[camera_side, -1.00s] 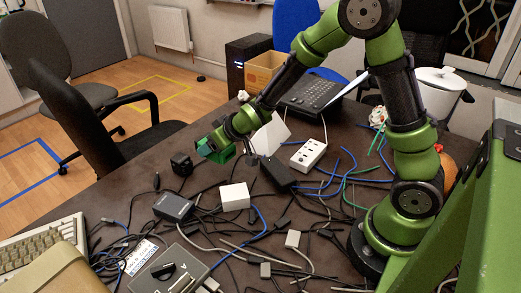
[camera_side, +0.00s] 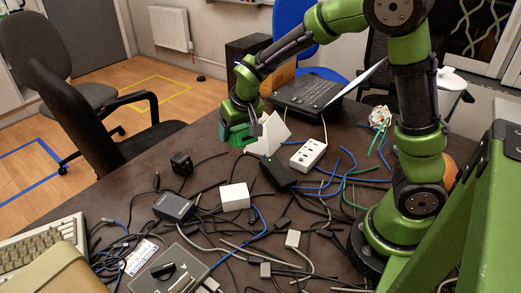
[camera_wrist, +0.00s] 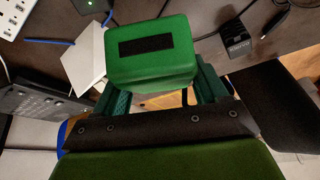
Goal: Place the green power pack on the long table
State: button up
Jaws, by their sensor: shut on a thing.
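The green power pack (camera_wrist: 150,48) is a rounded green block with a black strip on its face. It is held in my gripper (camera_wrist: 158,98), whose fingers sit on both sides of it. In the side view the power pack (camera_side: 237,134) is at the end of my arm, above the far left part of the long table (camera_side: 140,203). It looks clear of the table top, beside a white card. My gripper (camera_side: 246,118) is partly hidden there by my wrist.
A white folded card (camera_side: 272,135), a white power strip (camera_side: 308,154) and a black adapter (camera_side: 277,172) lie close by on the right. A black plug (camera_side: 181,164) stands at the left. Tangled cables cover the front. Bare table shows left of the pack.

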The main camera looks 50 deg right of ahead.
jog(key=s+r+m+g+y, duration=0.35)
jog(key=s+m+y, duration=0.7)
jog(key=m, duration=0.35)
notch_tip(320, 180, down, 8)
jog(key=shift+g, duration=0.35)
jog(key=w, duration=0.5)
jog(key=w+d+f, duration=0.1)
jog(key=w, duration=0.9)
jog(key=shift+w+d+f, duration=0.2)
jog(key=shift+w+f, duration=0.2)
jog(key=shift+f, duration=1.6)
jog(key=o, duration=1.5)
jog(key=shift+f, duration=0.15)
